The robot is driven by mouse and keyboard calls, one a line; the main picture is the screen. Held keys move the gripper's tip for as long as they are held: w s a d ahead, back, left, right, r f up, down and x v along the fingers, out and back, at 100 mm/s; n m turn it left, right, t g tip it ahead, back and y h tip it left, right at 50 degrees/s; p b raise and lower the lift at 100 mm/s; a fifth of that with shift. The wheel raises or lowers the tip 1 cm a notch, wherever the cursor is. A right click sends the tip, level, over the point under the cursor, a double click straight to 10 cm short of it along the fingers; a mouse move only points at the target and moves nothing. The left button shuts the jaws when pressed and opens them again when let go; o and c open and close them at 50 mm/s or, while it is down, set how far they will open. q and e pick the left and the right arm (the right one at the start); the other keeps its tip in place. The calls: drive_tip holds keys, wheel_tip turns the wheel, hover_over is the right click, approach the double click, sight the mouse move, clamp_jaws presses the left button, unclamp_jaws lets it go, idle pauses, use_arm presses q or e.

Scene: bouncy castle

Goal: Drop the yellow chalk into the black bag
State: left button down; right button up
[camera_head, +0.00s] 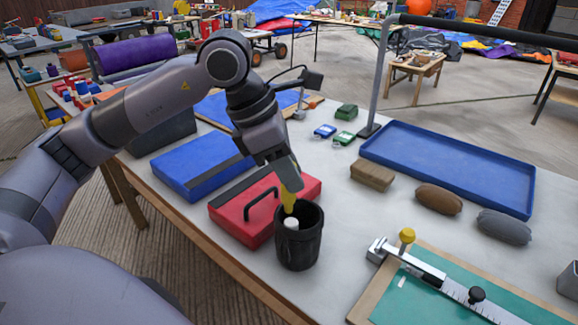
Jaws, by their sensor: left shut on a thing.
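The yellow chalk (289,201) is held at the tip of my left gripper (290,184) and points down. My left gripper is shut on it, over the mouth of the black bag (298,248). The bag is a round, open-topped black container standing upright on the table's near side. A white piece (291,223) shows inside its mouth, just below the chalk. The chalk's lower end is at or just inside the bag's opening; I cannot tell how deep. My right gripper is not in view.
A red case (236,219) with a black handle is close behind and left of the bag. A blue case (190,165) lies further left. A blue tray (450,165), several blocks and a green cutting board (450,300) lie to the right. Bare table shows right of the bag.

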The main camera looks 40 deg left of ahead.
use_arm(q)
drive_tip(key=c, duration=0.8)
unclamp_jaws()
drive_tip(key=v, duration=0.7)
drive_tip(key=shift+a+r+p, duration=0.1)
drive_tip(key=shift+p, duration=0.2)
